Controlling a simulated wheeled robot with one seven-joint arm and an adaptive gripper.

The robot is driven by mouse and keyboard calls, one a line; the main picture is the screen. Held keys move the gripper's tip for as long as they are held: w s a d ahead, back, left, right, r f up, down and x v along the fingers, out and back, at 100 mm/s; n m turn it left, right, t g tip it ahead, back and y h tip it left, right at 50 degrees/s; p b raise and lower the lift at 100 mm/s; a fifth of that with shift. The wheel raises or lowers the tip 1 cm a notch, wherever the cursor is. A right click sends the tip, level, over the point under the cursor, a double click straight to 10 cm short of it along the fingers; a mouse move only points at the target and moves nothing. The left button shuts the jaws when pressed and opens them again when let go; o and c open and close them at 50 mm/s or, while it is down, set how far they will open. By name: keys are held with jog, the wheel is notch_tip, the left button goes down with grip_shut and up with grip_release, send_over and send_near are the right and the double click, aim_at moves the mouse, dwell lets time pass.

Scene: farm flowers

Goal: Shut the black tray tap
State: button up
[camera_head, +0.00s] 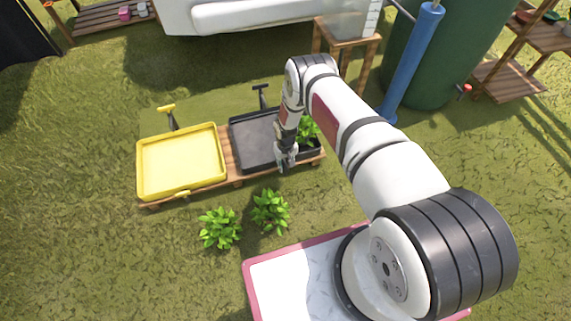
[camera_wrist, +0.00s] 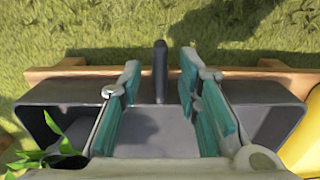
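The black tray (camera_head: 252,141) sits on a low wooden stand, right of the yellow tray (camera_head: 180,165). My gripper (camera_head: 286,165) is low at the black tray's front edge. In the wrist view my gripper (camera_wrist: 160,62) is open, with its two teal-padded fingers apart. A dark upright bar (camera_wrist: 160,75), which looks like the tap lever, shows between the fingers at the tray (camera_wrist: 255,118) edge. I cannot tell if either finger touches it. In the head view my gripper hides this spot. A black post with a bent top (camera_head: 261,97) stands behind the tray.
A green plant (camera_head: 308,130) is in the black tray's right end, close to my arm. Two leafy plants (camera_head: 270,210) stand on the grass in front. The wooden stand (camera_head: 231,165) runs under both trays. A wooden stool (camera_head: 345,45) and green tank (camera_head: 430,60) stand behind.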

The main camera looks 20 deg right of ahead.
grip_shut()
jog(key=shift+m, duration=0.3)
jog(key=m+b, duration=0.2)
jog(key=shift+f+m, duration=0.1)
jog(key=shift+m, duration=0.3)
jog(key=m+b, duration=0.2)
jog(key=m, duration=0.1)
jog(key=shift+m+b, duration=0.3)
jog(key=shift+b, duration=0.1)
jog(key=m+b, duration=0.3)
jog(key=m, duration=0.2)
jog(key=m+b, duration=0.2)
jog(key=m, duration=0.3)
jog(key=shift+m, duration=0.4)
grip_release()
